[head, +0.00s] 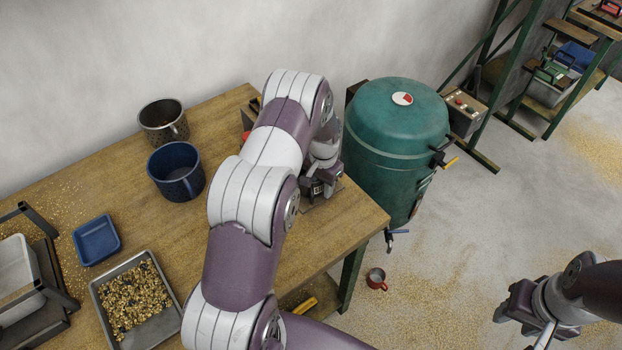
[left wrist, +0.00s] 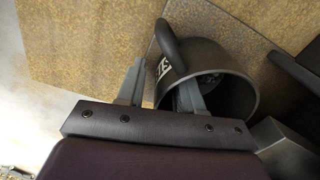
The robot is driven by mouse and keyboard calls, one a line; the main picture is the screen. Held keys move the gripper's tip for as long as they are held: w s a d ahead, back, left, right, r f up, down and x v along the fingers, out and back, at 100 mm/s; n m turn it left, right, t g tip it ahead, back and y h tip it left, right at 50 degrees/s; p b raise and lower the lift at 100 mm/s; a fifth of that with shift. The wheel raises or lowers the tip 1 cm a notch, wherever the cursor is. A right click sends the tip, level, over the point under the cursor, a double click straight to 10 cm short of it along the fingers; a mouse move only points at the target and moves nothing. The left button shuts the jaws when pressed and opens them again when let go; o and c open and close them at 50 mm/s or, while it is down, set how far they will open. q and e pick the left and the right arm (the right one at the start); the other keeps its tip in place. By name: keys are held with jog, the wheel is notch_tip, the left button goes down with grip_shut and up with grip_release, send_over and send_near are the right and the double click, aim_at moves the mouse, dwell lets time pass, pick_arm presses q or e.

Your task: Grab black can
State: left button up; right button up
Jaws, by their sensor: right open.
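The black can (left wrist: 235,88), with a loop handle and a pale label, shows in the left wrist view with its open mouth toward the camera. My left gripper (left wrist: 160,92) is open at its rim. One finger is outside the can and the other reaches into its mouth, with the wall between them. In the head view my left gripper (head: 318,188) is low over the right end of the wooden table (head: 345,225), and my arm hides the can there. My right gripper (head: 525,303) is open and empty over the floor at the lower right.
A metal mug (head: 163,122), a blue mug (head: 176,170), a blue tray (head: 97,239) and a metal tray of brass chips (head: 136,300) occupy the table's left part. A green tank (head: 395,150) stands beyond the table's right end. A red mug (head: 376,279) is on the floor.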

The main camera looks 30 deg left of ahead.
pick_arm(q)
grip_shut()
jog(key=shift+r, duration=0.1)
